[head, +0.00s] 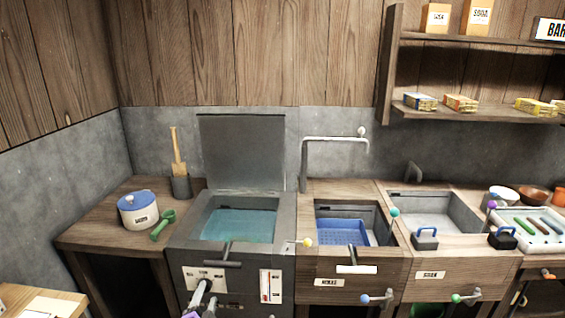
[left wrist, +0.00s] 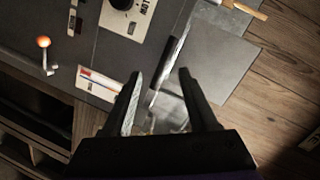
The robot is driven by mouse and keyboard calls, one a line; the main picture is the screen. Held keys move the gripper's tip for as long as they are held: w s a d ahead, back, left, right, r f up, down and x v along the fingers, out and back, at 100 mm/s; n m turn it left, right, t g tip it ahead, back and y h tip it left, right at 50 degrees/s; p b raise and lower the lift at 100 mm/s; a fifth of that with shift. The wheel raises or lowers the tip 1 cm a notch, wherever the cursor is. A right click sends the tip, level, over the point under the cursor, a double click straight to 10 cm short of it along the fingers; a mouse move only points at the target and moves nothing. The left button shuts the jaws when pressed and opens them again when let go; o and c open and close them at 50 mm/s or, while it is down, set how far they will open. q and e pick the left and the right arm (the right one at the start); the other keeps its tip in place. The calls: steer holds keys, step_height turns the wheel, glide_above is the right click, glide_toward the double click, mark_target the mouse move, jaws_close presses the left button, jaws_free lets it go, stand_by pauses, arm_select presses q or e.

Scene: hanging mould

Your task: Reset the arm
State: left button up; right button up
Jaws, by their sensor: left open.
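My left gripper (head: 203,294) shows small at the bottom of the head view, in front of the panel of the grey tank (head: 175,262). In the left wrist view its two dark fingers (left wrist: 160,76) stand apart with nothing held between them. Behind them are a grey front with a dial (left wrist: 122,4) and a red-and-white label (left wrist: 98,84). Whether the fingertips touch anything cannot be told. My right gripper is in neither view.
The tank holds blue-green water (head: 240,224) and its lid (head: 242,150) stands open. A T-shaped handle (head: 222,263) sticks out at its front. A blue-lidded pot (head: 139,210) and green scoop (head: 163,225) stand left. Basins with a blue basket (head: 343,233) lie right.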

arm_select(q)
steer(key=s+d+f+n+g, duration=0.2)
steer(key=s+n+g, duration=0.2)
steer(key=s, duration=0.7)
steer(key=s+d+f+n+g+h, duration=0.1)
steer(key=s+f+n+g, duration=0.2)
steer(key=s, duration=0.9)
steer(key=s+d+f+n+g, duration=0.15)
steer(key=s+n+g, duration=0.3)
steer(key=s, duration=0.65)
step_height(320, 180, up, 18)
steer(key=w+t+p, duration=0.1)
steer(key=w+p, duration=0.1)
steer(key=p, duration=1.2)
steer(key=shift+w+f+p, duration=0.2)
steer(key=shift+w+p, duration=0.15)
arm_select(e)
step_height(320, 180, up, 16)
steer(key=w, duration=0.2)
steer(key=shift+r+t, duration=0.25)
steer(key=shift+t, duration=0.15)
arm_select(q)
steer(key=shift+s+a+n, duration=0.1)
steer(key=shift+s+n, duration=0.1)
steer(key=shift+n, duration=0.05)
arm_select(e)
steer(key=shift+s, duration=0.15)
